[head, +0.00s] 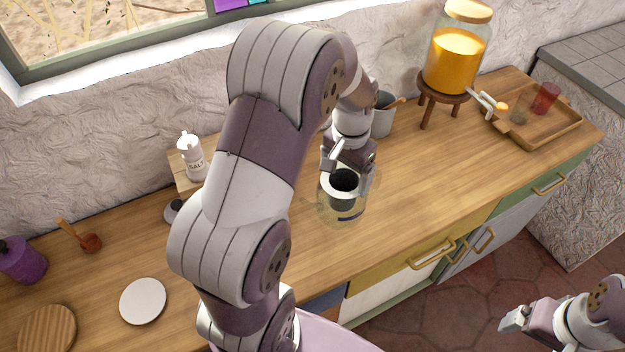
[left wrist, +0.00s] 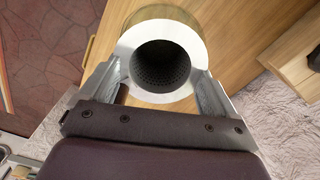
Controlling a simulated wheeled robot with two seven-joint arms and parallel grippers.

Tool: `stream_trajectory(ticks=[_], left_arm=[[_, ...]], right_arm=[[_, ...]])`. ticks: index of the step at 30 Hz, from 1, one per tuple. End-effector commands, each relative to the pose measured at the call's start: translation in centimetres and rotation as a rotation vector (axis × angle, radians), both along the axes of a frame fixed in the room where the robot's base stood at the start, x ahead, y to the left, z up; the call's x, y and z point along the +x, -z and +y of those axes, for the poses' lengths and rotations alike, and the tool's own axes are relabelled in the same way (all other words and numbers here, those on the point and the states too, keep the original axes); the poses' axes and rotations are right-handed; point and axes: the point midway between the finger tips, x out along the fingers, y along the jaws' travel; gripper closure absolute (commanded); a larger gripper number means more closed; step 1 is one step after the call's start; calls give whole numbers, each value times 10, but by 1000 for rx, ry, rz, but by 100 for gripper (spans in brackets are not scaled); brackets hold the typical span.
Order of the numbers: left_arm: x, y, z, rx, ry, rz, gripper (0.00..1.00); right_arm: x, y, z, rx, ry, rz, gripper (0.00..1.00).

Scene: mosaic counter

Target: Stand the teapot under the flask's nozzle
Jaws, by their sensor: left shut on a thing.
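The teapot (head: 330,208) is clear glass with a pale rim and a dark mesh infuser in its mouth. It is over the middle of the counter, upright or nearly so. My left gripper (head: 348,170) is shut on it near the rim. In the left wrist view the teapot's white rim (left wrist: 128,42) sits between the fingers. I cannot tell whether its base touches the counter. The flask (head: 455,62), full of orange liquid, stands on a wooden stool at the back right. Its nozzle (head: 487,101) points right and forward, well away from the teapot. My right gripper (head: 513,318) is low at right, off the counter.
A wooden tray (head: 560,133) with a red glass (head: 546,98) lies right of the nozzle. A grey utensil pot (head: 383,115) stands behind my left gripper. A salt jar (head: 192,158), white disc (head: 143,301) and purple jar (head: 20,260) are left. Counter right of the teapot is clear.

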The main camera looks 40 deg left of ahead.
Motion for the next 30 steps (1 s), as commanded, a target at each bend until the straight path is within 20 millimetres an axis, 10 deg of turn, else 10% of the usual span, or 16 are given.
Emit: stream_trajectory(ticks=[13,30], left_arm=[[8,45,79,0,-3,0,78],[9,92,88,1,0,-2,78]], right_arm=[[0,-23,0,0,0,0,10],[0,-36,0,0,0,0,10]])
